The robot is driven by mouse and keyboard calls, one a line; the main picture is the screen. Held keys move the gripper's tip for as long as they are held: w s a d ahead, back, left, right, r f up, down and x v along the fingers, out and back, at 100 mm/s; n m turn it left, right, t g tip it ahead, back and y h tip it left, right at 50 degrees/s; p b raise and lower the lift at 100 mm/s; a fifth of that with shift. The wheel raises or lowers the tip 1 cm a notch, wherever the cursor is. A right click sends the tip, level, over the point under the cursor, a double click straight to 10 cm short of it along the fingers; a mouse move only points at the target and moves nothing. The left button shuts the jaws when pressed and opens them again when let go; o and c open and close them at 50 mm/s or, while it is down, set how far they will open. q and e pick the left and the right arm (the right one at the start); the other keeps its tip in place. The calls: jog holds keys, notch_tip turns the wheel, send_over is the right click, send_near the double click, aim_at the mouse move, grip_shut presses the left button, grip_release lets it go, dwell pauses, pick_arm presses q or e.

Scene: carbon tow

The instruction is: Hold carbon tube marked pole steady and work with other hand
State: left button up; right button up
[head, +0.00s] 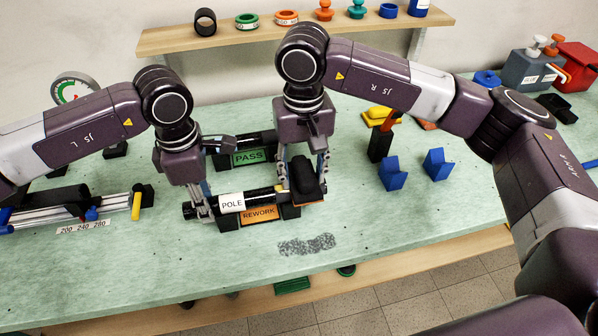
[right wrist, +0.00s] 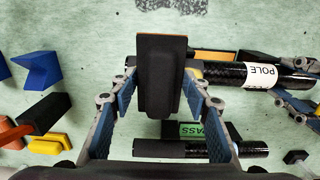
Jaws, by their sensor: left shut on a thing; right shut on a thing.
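The black carbon tube marked POLE (head: 262,196) lies along the cradle with the orange REWORK label (head: 259,214). Its white label shows in the right wrist view (right wrist: 262,73). My left gripper (head: 199,209) is shut on the tube near its left end. My right gripper (head: 304,176) is shut on a black block with an orange-brown underside (head: 306,190), at the tube's right end. The block stands between the blue finger pads in the right wrist view (right wrist: 160,80). A yellow band shows at the tube end beside it. Whether the block touches the tube, I cannot tell.
Another black tube (head: 255,138) lies behind in the cradle labelled PASS (head: 249,157). Blue blocks (head: 393,174) stand to the right. A metal rail with a scale (head: 62,211) lies left. A grey speckled patch (head: 306,244) marks the front table, otherwise clear.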

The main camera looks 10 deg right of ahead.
pick_arm(q)
jog(key=shift+s+f, duration=0.2)
jog(key=shift+s, duration=0.05)
pick_arm(e)
jog(key=shift+s+a+f, duration=0.15)
jog(key=shift+a+f, duration=0.05)
jog(key=shift+a, duration=0.5)
jog(key=shift+a+r, duration=0.15)
jog(key=shift+a, duration=0.9)
jog(key=shift+d+r, duration=0.15)
jog(key=shift+d, duration=1.55)
pick_arm(q)
jog(key=shift+w, duration=0.1)
pick_arm(e)
jog(key=shift+a, duration=1.05)
pick_arm(q)
jog(key=shift+a, duration=0.1)
pick_arm(e)
jog(key=shift+d+f, duration=0.15)
jog(key=shift+d, duration=0.65)
jog(key=shift+d+f, duration=0.1)
jog(key=shift+d, duration=0.65)
jog(key=shift+r, duration=0.1)
jog(key=shift+r, duration=2.5)
pick_arm(q)
jog(key=shift+r, duration=0.1)
